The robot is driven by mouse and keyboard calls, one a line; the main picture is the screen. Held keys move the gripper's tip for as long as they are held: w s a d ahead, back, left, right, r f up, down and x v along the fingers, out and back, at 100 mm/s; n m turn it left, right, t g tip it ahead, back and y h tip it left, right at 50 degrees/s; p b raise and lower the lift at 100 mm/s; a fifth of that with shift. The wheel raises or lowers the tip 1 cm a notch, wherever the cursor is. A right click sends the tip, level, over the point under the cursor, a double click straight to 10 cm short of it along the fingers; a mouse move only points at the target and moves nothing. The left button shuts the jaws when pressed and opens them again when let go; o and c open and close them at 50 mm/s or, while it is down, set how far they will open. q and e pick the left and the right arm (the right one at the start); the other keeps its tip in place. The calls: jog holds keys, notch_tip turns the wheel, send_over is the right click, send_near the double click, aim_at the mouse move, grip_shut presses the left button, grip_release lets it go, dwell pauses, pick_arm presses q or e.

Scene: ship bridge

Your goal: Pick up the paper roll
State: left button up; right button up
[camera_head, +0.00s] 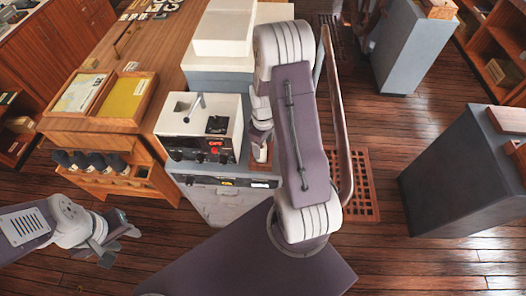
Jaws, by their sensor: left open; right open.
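I cannot make out a clear paper roll. Several dark cylindrical things with pale ends (90,162) sit in a wooden rack at the desk's front; I cannot tell whether they are rolls of paper. My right gripper (261,152) points down just right of the white-topped instrument box (207,128); its jaws are open, and a small pale patch shows by its fingertips, too small to identify. My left gripper (108,248) is open and empty over the floor at lower left, below and apart from the rack.
The wooden desk (150,45) carries two shallow trays, one with a yellow sheet (124,97). White boxes (224,27) stand behind the instrument. A curved wooden rail (336,120), floor grating (358,190) and dark console (460,172) lie right. Floor between grating and console is free.

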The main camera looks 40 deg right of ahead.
jog(key=shift+w+a+f, duration=0.1)
jog(key=shift+a+f, duration=0.1)
jog(key=shift+f, duration=0.35)
jog(key=shift+w+a+f, duration=0.1)
jog(key=shift+a+f, duration=0.1)
jog(key=shift+f, duration=0.35)
jog(key=shift+w+a+f, duration=0.1)
jog(key=shift+w+f, duration=0.1)
pick_arm(q)
jog(key=shift+w+a+r, duration=0.35)
jog(key=shift+w+a, duration=0.05)
jog(key=shift+a, duration=0.05)
pick_arm(e)
jog(key=shift+s+d, duration=0.25)
jog(key=c, duration=1.1)
grip_shut()
pick_arm(q)
jog(key=shift+s+d, duration=0.1)
pick_arm(e)
jog(key=shift+w+a, duration=0.1)
jog(key=shift+w, duration=0.1)
